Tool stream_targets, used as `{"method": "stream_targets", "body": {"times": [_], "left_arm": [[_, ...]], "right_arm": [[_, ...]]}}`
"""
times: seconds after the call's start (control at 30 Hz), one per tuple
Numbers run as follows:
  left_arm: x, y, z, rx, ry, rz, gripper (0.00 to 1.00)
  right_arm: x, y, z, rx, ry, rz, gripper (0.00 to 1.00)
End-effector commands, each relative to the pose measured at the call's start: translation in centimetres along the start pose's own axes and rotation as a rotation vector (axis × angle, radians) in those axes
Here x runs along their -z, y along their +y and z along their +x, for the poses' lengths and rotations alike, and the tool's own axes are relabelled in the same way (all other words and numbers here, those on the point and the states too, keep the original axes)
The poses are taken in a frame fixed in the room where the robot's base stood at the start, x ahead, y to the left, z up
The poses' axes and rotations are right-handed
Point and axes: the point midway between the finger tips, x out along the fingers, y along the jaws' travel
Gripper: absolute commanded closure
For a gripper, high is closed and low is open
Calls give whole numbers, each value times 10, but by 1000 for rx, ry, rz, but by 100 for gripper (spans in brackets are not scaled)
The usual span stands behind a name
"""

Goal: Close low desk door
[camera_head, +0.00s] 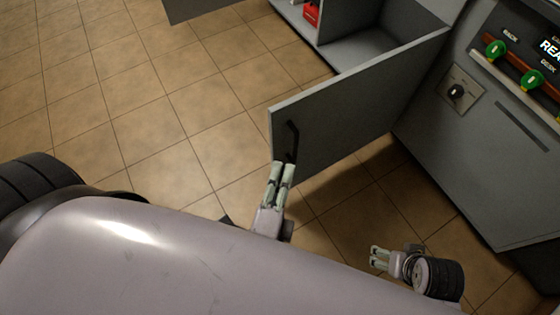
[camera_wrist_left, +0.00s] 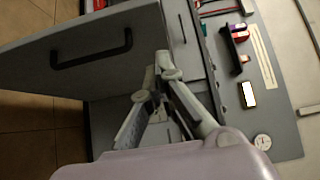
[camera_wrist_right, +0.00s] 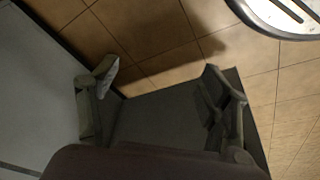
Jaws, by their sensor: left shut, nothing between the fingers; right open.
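The low desk door (camera_head: 350,110) is a grey panel that stands wide open, swung out from the desk into the room. Its black bar handle (camera_head: 291,140) is near the free edge, and the handle also shows in the left wrist view (camera_wrist_left: 91,48). My left gripper (camera_head: 283,165) is shut and empty, with its fingertips at the door's lower free corner, just below the handle. In the left wrist view the fingertips (camera_wrist_left: 163,62) are beside the door's edge; I cannot tell whether they touch. My right gripper (camera_head: 378,258) is open and empty, low beside the desk front.
The open cabinet (camera_head: 355,45) behind the door holds a red object (camera_head: 311,13). The desk front (camera_head: 470,150) has a black knob (camera_head: 456,91) and green knobs above. A second grey panel (camera_head: 200,8) is at the top. The tiled floor (camera_head: 140,100) at left is clear.

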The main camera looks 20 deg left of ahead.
Motion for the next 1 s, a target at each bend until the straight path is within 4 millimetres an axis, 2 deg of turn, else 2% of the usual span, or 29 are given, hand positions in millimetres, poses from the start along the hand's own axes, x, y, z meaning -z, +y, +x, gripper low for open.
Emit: {"method": "stream_targets", "body": {"times": [0.4,0.63,1.0], "left_arm": [[0,-2,88,1,-2,0,100],[-23,0,108,-2,0,1,100],[-28,1,114,-3,1,1,100]], "right_arm": [[-5,-2,29,3,-16,-2,29],[-10,-3,45,5,-23,-4,29],[-11,-3,49,5,-24,-4,29]]}}
